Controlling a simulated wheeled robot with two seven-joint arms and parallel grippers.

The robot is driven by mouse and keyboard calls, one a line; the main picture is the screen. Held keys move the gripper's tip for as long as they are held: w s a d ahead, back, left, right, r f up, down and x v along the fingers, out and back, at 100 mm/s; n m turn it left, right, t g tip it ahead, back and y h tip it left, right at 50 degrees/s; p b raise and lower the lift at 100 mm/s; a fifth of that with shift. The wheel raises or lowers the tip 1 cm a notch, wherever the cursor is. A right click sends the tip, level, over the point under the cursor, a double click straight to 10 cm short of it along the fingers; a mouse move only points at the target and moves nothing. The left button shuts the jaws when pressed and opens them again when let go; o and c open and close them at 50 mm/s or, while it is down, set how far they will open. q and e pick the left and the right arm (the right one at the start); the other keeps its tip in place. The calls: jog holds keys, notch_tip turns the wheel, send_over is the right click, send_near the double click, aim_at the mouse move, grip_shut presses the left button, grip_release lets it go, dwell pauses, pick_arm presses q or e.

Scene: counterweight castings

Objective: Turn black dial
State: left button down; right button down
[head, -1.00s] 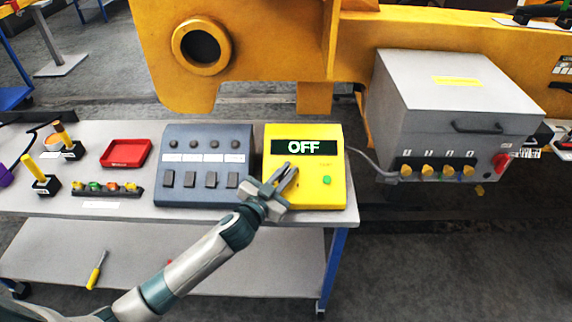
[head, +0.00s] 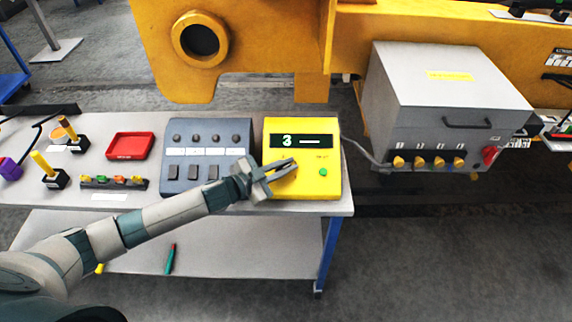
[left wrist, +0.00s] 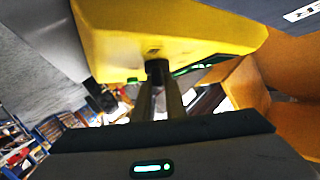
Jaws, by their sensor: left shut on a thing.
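The yellow box (head: 332,186) stands on the table; its display (head: 301,141) reads "3" followed by a dash. The black dial (left wrist: 157,68) shows in the left wrist view on the yellow face, at the tips of my left gripper (left wrist: 163,88). In the head view the left gripper (head: 285,170) lies over the lower left of the box's face, with the dial hidden behind it. Its fingers are close together and shut on the dial. A green button (head: 323,172) is to the right of the fingers. My right gripper is not in view.
A dark grey panel (head: 238,133) with knobs and switches stands directly left of the box. A grey cabinet (head: 450,85) with yellow knobs and a red knob stands to the right. A red tray (head: 130,146) and joystick-like controls lie farther left.

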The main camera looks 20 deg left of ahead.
pick_arm(q)
jog(key=shift+r, duration=0.1)
jog(key=c, duration=1.8)
grip_release()
jog(key=shift+s+a+b, duration=0.35)
jog(key=shift+s, duration=0.1)
jog(key=b+v, duration=0.6)
jog(key=v, duration=1)
jog(key=shift+s+r, duration=0.1)
jog(key=shift+r, duration=0.05)
